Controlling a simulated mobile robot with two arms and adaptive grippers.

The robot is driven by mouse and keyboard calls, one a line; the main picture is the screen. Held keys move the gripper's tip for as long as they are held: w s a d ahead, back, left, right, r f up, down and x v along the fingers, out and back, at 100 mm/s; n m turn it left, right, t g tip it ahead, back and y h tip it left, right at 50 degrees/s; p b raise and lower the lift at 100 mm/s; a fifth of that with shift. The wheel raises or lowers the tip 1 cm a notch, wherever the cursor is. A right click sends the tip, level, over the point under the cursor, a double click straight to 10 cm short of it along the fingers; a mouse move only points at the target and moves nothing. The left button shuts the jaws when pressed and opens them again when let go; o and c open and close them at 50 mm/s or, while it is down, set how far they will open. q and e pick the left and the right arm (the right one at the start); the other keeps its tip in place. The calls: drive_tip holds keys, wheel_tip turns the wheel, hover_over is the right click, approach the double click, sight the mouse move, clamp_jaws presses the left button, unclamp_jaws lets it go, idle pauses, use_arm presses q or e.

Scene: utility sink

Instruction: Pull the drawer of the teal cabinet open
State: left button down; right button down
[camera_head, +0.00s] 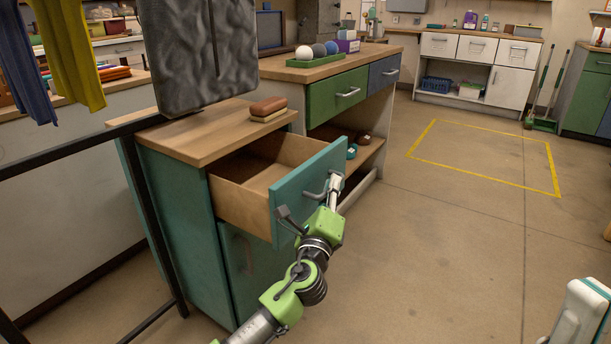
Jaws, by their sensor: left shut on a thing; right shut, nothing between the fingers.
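The teal cabinet (178,225) stands left of centre with a wooden top. Its upper drawer (290,205) is pulled well out, and its bare wooden inside shows no contents. My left gripper (328,188) is at the drawer's front and shut on the dark bar handle (313,195). The gripper body partly covers the lower drawer front. The cabinet door below stays closed. My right gripper is not seen.
A black rack frame (155,195) stands close at the left. A workbench with a green drawer (338,95) stands behind. Open floor (440,250) lies to the right.

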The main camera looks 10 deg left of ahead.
use_arm(q)
drive_tip(key=s+d, duration=0.2)
drive_tip(key=d, duration=0.4)
drive_tip(key=shift+s, duration=0.15)
drive_tip(key=c, duration=2.1)
unclamp_jaws()
drive_tip(key=shift+c, duration=0.2)
drive_tip(key=v, duration=1.2)
